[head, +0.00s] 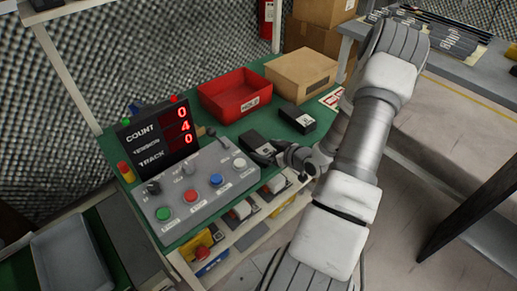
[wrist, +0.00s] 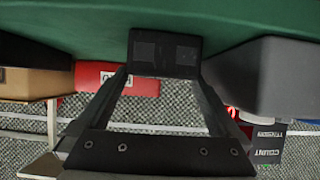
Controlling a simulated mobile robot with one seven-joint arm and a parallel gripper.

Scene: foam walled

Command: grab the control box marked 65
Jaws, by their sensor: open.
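Two small black boxes with pale labels lie on the green bench top. The nearer black box (head: 257,143) is just left of my gripper (head: 282,154), and the other black box (head: 297,119) is farther back and right. I cannot read 65 on either label. In the wrist view, a black box (wrist: 165,52) lies straight ahead, between the lines of the two fingers of my gripper (wrist: 164,80). The fingers are apart, and nothing is clearly held. I cannot tell whether the fingertips are beside the box or short of it.
A grey button panel (head: 196,187) stands left of my gripper, with a COUNT display (head: 143,141) behind it. A red bin (head: 227,101) and a cardboard box (head: 301,73) stand at the back. Shelves with parts (head: 243,229) are below the bench edge.

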